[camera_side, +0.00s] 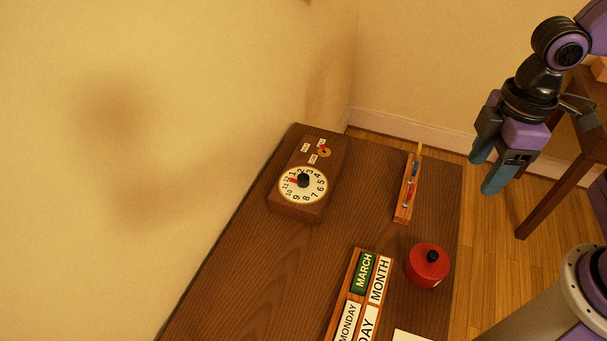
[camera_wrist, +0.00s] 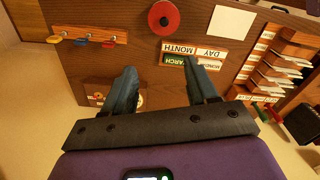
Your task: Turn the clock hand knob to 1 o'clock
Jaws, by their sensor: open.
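The clock (camera_side: 311,194) is a white numbered dial on a dark wooden block at the back left of the desk, in the side view. Its black knob (camera_side: 303,181) sits at the dial's centre, with a red pointer (camera_side: 293,181) aimed left, near the 12; the exact mark is too small to tell. My gripper (camera_side: 488,167) is open and empty, high at the right and well apart from the clock. In the wrist view my gripper (camera_wrist: 161,85) shows two spread fingers. A wooden block with small markings shows partly behind the left finger there; I cannot tell if it is the clock.
A small dial with white labels (camera_side: 323,152) sits behind the clock. A rack with coloured pieces (camera_side: 408,190), a red lidded pot (camera_side: 427,265) and a calendar board (camera_side: 352,288) stand on the desk. The wall borders the desk's left side. Desk between clock and rack is clear.

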